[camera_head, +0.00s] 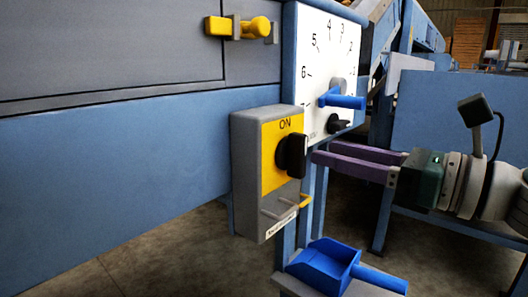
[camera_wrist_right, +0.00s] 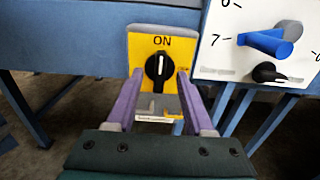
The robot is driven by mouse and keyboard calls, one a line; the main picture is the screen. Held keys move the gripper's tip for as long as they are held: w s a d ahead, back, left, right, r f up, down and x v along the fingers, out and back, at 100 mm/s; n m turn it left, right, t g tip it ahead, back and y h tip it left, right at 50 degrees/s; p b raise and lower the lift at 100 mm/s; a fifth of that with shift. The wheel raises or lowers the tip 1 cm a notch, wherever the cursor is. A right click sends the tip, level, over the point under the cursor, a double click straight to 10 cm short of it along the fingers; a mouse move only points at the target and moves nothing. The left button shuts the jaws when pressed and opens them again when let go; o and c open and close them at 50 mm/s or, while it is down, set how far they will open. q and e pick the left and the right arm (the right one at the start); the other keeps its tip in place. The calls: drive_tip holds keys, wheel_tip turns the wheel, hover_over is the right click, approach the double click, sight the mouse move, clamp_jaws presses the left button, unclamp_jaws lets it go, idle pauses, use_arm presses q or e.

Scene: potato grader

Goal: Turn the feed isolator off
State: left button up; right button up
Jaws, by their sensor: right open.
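The feed isolator is a grey box (camera_head: 245,165) with a yellow plate (camera_head: 272,165) marked ON and a black rotary knob (camera_head: 292,156). In the right wrist view the knob (camera_wrist_right: 158,68) stands with its white pointer line up toward ON. My right gripper (camera_head: 316,158) has purple fingers and comes from the right in the head view. Its fingers are open. In the right wrist view the gripper (camera_wrist_right: 158,80) has one finger on each side of the knob; I cannot tell whether they touch it. The gripper holds nothing. My left gripper is not in view.
A white dial panel (camera_head: 325,60) with a blue lever (camera_head: 343,101) and a small black knob (camera_head: 339,124) stands beside the isolator. A blue scoop (camera_head: 325,265) lies on a ledge below.

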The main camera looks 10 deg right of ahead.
sight(306, 146)
drive_tip(key=x, duration=0.4)
drive_tip(key=shift+w+a, duration=0.15)
clamp_jaws()
idle(0.5)
